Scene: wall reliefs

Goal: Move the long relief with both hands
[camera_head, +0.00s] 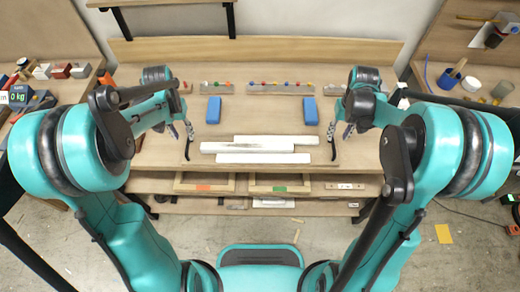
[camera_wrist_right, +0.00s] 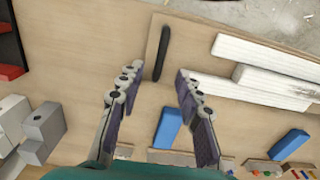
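Three long white relief pieces lie side by side on a thin wooden board (camera_wrist_right: 160,25) at the table's middle: an upper one (camera_head: 278,140), a middle one (camera_head: 230,147) and a lower one (camera_head: 263,159). The pieces also show in the right wrist view (camera_wrist_right: 265,52). A black handle (camera_head: 188,147) stands at the board's left end and another (camera_head: 333,142) at its right end. My left gripper (camera_head: 181,132) is above the left handle, fingers apart. My right gripper (camera_wrist_right: 158,85) is open and empty near the right handle (camera_wrist_right: 162,53), not around it.
Two blue blocks (camera_head: 214,109) (camera_head: 309,110) lie behind the board. Racks with coloured knobs (camera_head: 280,88) line the table's back. Grey blocks (camera_wrist_right: 42,125) stand to one side in the wrist view. Drawers (camera_head: 280,183) sit under the front edge.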

